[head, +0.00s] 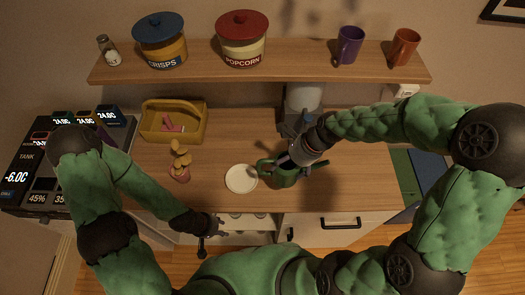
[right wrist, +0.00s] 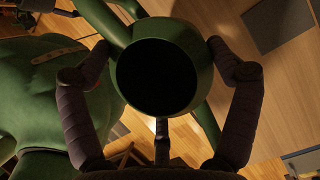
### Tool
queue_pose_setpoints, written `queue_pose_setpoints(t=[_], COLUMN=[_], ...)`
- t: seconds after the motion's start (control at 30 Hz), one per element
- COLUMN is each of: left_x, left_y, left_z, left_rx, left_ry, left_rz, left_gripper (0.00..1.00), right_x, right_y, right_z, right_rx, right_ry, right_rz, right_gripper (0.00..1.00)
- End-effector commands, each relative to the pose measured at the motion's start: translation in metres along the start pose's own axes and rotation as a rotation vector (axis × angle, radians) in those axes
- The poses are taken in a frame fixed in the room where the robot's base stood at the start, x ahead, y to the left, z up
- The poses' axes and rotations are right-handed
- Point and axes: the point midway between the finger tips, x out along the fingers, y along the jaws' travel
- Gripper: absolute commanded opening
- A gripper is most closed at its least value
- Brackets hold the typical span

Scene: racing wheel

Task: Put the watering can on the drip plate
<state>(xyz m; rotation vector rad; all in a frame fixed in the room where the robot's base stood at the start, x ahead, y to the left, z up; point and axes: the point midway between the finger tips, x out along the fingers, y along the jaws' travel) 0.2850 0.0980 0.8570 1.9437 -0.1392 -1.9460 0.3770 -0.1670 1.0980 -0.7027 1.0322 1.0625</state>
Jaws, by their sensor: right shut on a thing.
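The green watering can (head: 284,178) is over the wooden counter, just right of the drip plate. It also shows in the right wrist view (right wrist: 193,40), its dark round opening facing the camera. My right gripper (head: 303,158) is shut on the can, with fingers on both sides of its body in the right wrist view (right wrist: 155,75). I cannot tell how high the can is above the counter. The drip plate (head: 241,179), a small white disc, lies empty on the counter. My left gripper (head: 211,236) is open and empty by the counter's front edge.
A plant in a pink pot (head: 181,166) stands left of the plate, with a yellow basket (head: 173,122) behind it. A coffee-machine-like appliance (head: 303,98) stands behind the can. A shelf (head: 285,67) above holds jars and mugs. The counter's right part is clear.

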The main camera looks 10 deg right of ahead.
Motion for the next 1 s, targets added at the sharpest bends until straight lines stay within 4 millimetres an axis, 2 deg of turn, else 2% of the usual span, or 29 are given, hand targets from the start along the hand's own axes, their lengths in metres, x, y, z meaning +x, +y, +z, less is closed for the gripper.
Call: queue_pose_setpoints(t=[0.37, 0.5, 0.7, 1.0], left_x=[0.004, 0.008, 0.010, 0.012], left_y=[-0.002, -0.003, -0.004, -0.004], left_z=[-0.001, -0.001, -0.001, -0.001], left_rx=[0.000, 0.000, 0.000, 0.000], left_ry=[0.001, 0.001, 0.002, 0.002], left_rz=[0.000, 0.000, 0.000, 0.000], left_gripper=[0.40, 0.40, 0.40, 0.40], right_x=[0.046, 0.073, 0.096, 0.113], right_y=[-0.056, -0.070, -0.086, -0.093], right_z=[0.028, 0.028, 0.031, 0.030], right_rx=[-0.005, -0.003, -0.003, -0.002], right_ry=[0.001, 0.001, 0.000, 0.001], right_rz=[0.003, 0.004, 0.002, 0.003], right_gripper=[0.53, 0.53, 0.53, 0.53])
